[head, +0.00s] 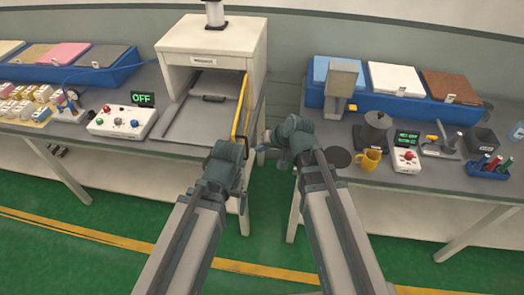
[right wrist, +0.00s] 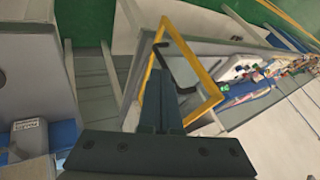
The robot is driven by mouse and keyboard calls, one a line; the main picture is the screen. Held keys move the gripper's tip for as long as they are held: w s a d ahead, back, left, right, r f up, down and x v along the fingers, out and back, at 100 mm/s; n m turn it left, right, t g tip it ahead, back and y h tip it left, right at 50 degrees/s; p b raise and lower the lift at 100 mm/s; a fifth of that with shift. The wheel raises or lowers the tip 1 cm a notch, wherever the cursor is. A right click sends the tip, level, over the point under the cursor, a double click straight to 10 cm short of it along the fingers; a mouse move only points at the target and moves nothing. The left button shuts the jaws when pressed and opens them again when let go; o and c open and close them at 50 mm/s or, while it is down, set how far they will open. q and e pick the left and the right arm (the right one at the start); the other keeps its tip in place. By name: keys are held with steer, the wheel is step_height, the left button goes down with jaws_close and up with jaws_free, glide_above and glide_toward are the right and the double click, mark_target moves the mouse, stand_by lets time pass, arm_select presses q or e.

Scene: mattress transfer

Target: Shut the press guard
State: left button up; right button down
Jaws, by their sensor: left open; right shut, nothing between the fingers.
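The press (head: 212,40) is a pale box on the left table with an open front. Its yellow-framed guard (head: 241,108) stands swung outward at the right side of the opening. In the right wrist view the guard's yellow frame (right wrist: 202,65) surrounds a see-through middle. My right gripper (head: 266,139) is shut and empty, just right of the guard's front end. Its fingers (right wrist: 164,92) overlap the frame in the wrist view; I cannot tell whether they touch. My left gripper (head: 232,148) is open below the guard, its fingertips partly hidden.
A gap separates the two tables. The right table holds a grey dispenser (head: 341,80), a yellow mug (head: 368,160) and a dark disc (head: 337,157).

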mark_target(247, 151)
steer(key=w+a+f+b, duration=0.2)
steer(key=a+f, duration=0.1)
steer(key=w+a+f+b, duration=0.1)
steer(key=shift+w+a+f+b, duration=0.1)
steer(key=shift+a+f+b, duration=0.2)
steer(key=shift+a+f, duration=0.1)
steer(key=shift+w+a, duration=0.1)
steer(key=shift+a, duration=0.65)
steer(key=shift+a, duration=0.1)
